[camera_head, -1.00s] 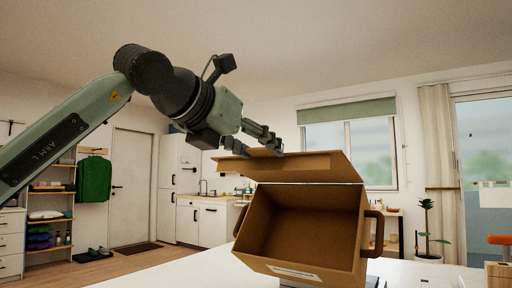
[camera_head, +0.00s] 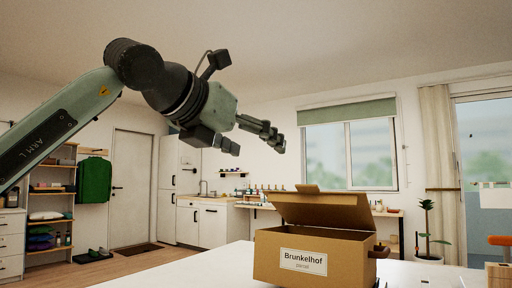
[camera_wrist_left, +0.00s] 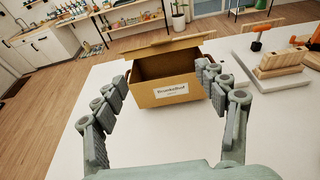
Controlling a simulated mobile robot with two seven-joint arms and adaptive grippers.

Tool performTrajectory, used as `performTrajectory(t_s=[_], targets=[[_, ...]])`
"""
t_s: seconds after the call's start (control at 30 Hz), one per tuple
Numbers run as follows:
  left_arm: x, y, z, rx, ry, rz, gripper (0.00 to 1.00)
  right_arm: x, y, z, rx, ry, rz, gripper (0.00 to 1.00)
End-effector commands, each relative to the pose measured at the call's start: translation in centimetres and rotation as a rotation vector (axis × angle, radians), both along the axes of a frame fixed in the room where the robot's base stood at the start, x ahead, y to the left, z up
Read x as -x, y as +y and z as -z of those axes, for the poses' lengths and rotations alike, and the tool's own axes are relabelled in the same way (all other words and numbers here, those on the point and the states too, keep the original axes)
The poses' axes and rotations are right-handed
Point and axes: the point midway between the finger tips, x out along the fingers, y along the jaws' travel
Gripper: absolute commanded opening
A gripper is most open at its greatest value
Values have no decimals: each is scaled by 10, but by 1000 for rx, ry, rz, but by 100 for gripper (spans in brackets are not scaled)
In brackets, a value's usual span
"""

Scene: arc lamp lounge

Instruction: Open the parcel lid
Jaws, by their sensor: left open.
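The parcel is a brown cardboard box (camera_head: 344,262) with a white label reading "Brunkelhof" on its front. It stands level on the white table. Its lid (camera_head: 323,209) is raised and tilted up at the back, with a small tab on its upper edge. The left wrist view shows the box (camera_wrist_left: 187,90) with its opening visible below the lid (camera_wrist_left: 172,46). My left gripper (camera_head: 258,140) is open and empty, in the air above and left of the lid, apart from it. In the left wrist view its fingers (camera_wrist_left: 160,95) are spread. My right gripper is not in view.
The white table (camera_head: 200,270) is clear to the left of the box. In the left wrist view, stacked wooden blocks (camera_wrist_left: 278,64) and orange-handled tools (camera_wrist_left: 262,27) lie right of the box. A shelf, door and kitchen counter (camera_head: 205,217) stand far behind.

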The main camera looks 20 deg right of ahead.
Motion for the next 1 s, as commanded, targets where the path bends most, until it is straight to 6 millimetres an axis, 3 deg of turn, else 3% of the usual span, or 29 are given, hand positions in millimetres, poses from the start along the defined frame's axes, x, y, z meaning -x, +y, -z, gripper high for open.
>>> performTrajectory(t_s=[0.3,0.5,0.9,1.0], targets=[[38,53,-19,2,-5,-2,72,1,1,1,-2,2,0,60],[55,76,-27,1,-4,-2,72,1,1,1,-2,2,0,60],[61,84,-29,1,-2,-1,72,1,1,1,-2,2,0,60],[61,83,-28,5,4,7,62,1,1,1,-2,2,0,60]])
